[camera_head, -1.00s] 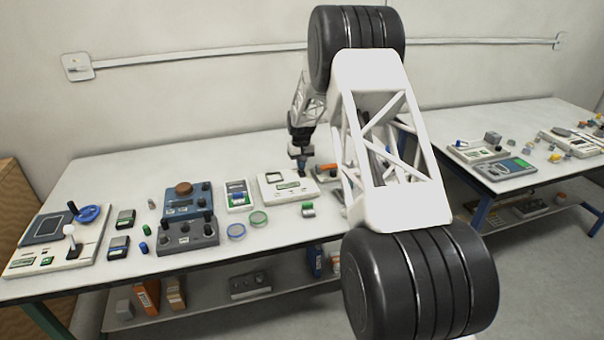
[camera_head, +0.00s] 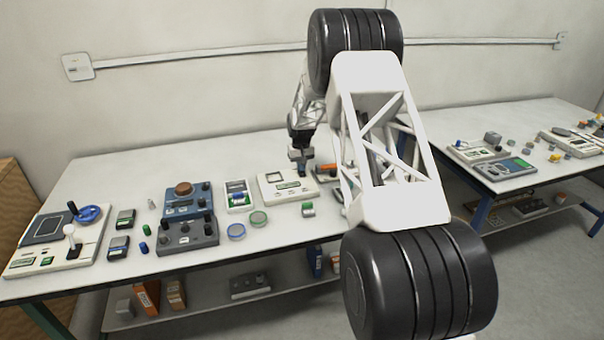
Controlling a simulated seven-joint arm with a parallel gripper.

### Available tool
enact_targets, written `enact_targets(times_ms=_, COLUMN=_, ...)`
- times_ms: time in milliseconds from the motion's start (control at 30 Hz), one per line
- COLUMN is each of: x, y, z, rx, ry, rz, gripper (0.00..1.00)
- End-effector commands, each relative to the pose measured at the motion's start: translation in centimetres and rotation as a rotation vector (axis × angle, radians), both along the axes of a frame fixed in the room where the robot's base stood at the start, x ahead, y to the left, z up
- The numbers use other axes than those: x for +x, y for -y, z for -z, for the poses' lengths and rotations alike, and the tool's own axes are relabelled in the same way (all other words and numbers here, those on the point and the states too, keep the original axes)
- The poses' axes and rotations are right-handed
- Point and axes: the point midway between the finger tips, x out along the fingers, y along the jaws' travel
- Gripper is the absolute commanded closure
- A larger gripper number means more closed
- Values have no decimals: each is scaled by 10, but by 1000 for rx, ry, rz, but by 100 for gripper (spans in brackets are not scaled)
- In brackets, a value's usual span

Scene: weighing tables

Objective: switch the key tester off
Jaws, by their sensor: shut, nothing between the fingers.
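No label is readable, so I cannot tell for certain which device is the key tester. My gripper (camera_head: 302,171) is shut and empty, pointing down at the right back edge of a white device (camera_head: 272,183) with a pale square panel and a small dark green display. I cannot tell whether the fingertips touch it. Just right of the gripper is a device with an orange part (camera_head: 325,170), partly hidden behind my arm. The switch positions on these devices are too small to make out.
Left of the white device are a green-and-blue-topped unit (camera_head: 238,196), a blue box with a brown knob (camera_head: 184,199) and a dark box with black knobs (camera_head: 190,237). A white joystick panel (camera_head: 84,247) is at far left. A second table (camera_head: 520,180) stands right.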

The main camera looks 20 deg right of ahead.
Motion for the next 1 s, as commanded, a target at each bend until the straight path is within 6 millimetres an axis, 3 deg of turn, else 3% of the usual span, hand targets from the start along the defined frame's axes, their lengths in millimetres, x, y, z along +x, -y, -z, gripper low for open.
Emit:
enact_targets(times_ms=433, x=0, y=0, z=0, rx=0, ry=-1, rz=0, gripper=100)
enact_targets(times_ms=1000, x=0, y=0, z=-32, rx=0, ry=1, rz=0, gripper=100)
